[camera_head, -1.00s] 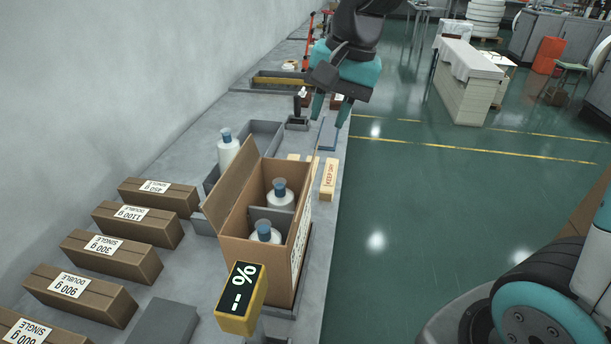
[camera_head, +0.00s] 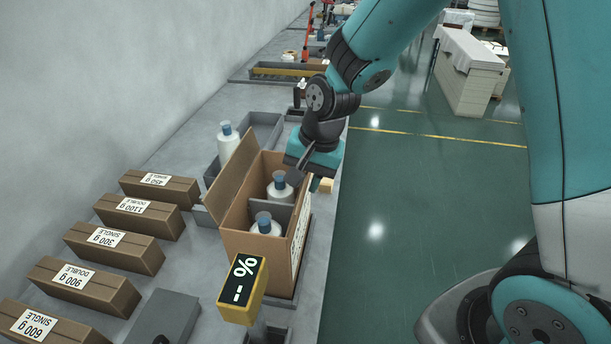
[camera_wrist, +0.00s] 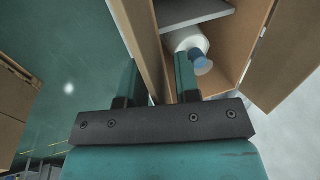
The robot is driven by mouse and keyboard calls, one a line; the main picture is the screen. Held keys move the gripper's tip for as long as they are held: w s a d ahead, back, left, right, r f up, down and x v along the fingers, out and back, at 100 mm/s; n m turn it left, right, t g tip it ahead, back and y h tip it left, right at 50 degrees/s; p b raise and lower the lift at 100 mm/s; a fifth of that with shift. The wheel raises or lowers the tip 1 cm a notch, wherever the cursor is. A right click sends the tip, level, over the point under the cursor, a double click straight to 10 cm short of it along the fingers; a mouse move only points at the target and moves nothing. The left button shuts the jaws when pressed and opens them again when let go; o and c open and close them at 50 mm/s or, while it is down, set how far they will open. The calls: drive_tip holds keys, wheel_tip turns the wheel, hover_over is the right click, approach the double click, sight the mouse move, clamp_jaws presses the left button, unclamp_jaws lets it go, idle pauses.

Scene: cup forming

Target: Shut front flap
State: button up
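The open cardboard box (camera_head: 252,246) stands on the bench with two white, blue-capped bottles (camera_head: 280,186) inside, parted by a grey divider. Its left flap (camera_head: 232,188) stands raised, leaning outward. I cannot tell which panel is the front flap; a printed panel (camera_head: 299,232) shows on the right side. My gripper (camera_head: 316,181) is low at the box's far right corner, partly hiding it. In the wrist view my gripper (camera_wrist: 160,78) has its fingers apart, with a cardboard panel (camera_wrist: 146,45) passing between them. Whether they touch it is unclear. A bottle (camera_wrist: 190,42) shows beyond the right finger.
A yellow display block (camera_head: 241,290) stands close in front of the box. Several labelled brown cartons (camera_head: 115,247) line the left. Another bottle (camera_head: 228,143) stands in a grey tray behind the raised flap. The green floor right of the bench is open.

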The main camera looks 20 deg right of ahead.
clamp_jaws()
drive_tip(key=shift+r, duration=0.1)
drive_tip(key=shift+a+r+g+h+p, duration=0.15)
drive_tip(key=shift+g+h+p, duration=0.2)
drive_tip(key=shift+p, duration=0.45)
drive_tip(key=h+p, duration=0.1)
drive_tip(key=g+h+p, duration=0.1)
drive_tip(key=shift+w+a+r+p, duration=0.1)
drive_tip(key=shift+w+a+p, duration=0.15)
drive_tip(key=shift+a+p, duration=0.1)
drive_tip(key=g+h+p, duration=0.2)
drive_tip(key=h+p, duration=0.1)
drive_tip(key=a+g+h+p, duration=0.1)
drive_tip(key=h, duration=0.1)
drive_tip(key=shift+w+f+g+p, duration=0.25)
drive_tip(key=shift+w+f+p, duration=0.1)
drive_tip(key=shift+w, duration=0.05)
drive_tip(key=p, duration=0.1)
drive_tip(key=g+h+p, duration=0.1)
drive_tip(key=h+p, duration=0.1)
drive_tip(key=shift+w+a+f, duration=0.15)
drive_tip(key=shift+a+f, duration=0.1)
drive_tip(key=shift+f, duration=0.05)
drive_tip(key=shift+f+g, duration=0.1)
drive_tip(key=shift+g, duration=0.2)
